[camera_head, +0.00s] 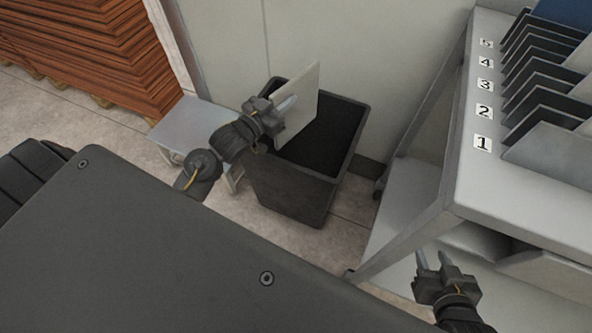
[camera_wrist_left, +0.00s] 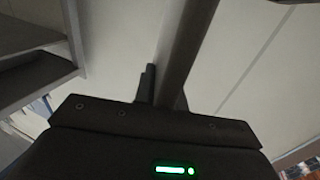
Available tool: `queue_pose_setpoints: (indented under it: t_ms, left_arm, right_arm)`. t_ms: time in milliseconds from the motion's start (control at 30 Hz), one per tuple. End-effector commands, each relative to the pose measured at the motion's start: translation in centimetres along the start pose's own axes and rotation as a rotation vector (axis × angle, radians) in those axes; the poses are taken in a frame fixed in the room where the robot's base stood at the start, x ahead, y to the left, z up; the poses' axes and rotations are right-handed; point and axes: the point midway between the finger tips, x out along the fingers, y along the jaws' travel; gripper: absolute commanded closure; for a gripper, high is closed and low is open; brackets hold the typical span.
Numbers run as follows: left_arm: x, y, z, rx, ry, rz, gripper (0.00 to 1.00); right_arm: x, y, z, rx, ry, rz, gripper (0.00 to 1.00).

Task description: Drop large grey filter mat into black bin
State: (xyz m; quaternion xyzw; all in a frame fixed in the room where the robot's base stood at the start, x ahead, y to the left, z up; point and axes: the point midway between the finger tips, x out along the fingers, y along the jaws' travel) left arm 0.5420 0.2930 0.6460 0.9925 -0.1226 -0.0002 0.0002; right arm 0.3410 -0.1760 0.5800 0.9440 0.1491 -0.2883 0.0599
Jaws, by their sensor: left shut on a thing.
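The large grey filter mat (camera_head: 307,92) is a flat, pale panel held upright, nearly edge-on, over the black bin. My left gripper (camera_head: 284,106) is shut on the mat at its left side. In the left wrist view the mat (camera_wrist_left: 192,45) shows as a narrow grey strip rising from between the fingers. The black bin (camera_head: 290,188) stands open on the floor against the wall, and the mat hides part of its opening. Its visible inside is dark. My right gripper (camera_head: 433,259) is open and empty at the lower right, with its fingers apart.
A grey rack table (camera_head: 463,185) with numbered slots and several dark panels stands at the right. A small light-topped stand (camera_head: 188,122) is left of the bin. Stacked brown boards (camera_head: 90,50) are at the upper left. Floor shows between bin and rack.

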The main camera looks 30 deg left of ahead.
Motion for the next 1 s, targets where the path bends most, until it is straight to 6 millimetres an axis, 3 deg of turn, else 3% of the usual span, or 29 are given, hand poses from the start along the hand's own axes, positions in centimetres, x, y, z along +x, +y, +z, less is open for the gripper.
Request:
queue_pose_setpoints:
  t_ms: [367,400,600,867,1000]
  left_arm:
    - [0.0,0.0,0.0,0.000,0.001,0.000,1.00]
    - [0.0,0.0,0.0,0.000,0.001,0.000,0.85]
    - [0.0,0.0,0.0,0.000,0.001,0.000,0.62]
    - [-0.1,0.0,0.1,0.000,-0.001,0.000,0.62]
    - [-1.4,0.0,0.1,0.001,-0.001,0.000,0.62]
  right_arm:
    - [0.1,-0.2,-0.4,-0.003,0.024,-0.005,0.64]
    - [0.1,-0.2,-0.4,-0.003,0.024,-0.005,0.64]
    - [0.1,-0.2,-0.4,-0.003,0.023,-0.004,0.64]
    - [0.1,-0.2,-0.4,-0.003,0.021,-0.004,0.64]
    - [-0.1,0.1,0.1,0.002,-0.015,0.003,0.64]
